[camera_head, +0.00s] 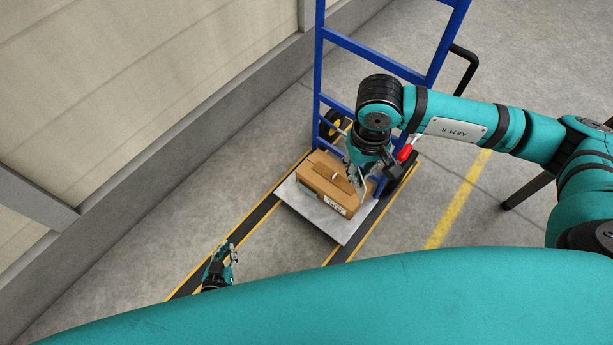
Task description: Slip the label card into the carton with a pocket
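A brown carton (318,183) sits on the toe plate of a blue hand truck, with a printed white label on its front face. A small pale mark or piece shows on the carton's top; I cannot tell whether it is the label card or a pocket edge. My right gripper (359,181) points down at the carton's right side and covers part of it. Its fingertips are too small to tell whether they hold anything. My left gripper (230,253) is low at the left, apart from the carton, with no card visible in it.
The blue hand truck (373,57) stands behind the carton, its grey toe plate (311,208) on the floor between dark strips with yellow edges. A red-handled part (405,152) is beside my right wrist. A panelled wall (130,80) runs along the left. Floor at the right is mostly clear.

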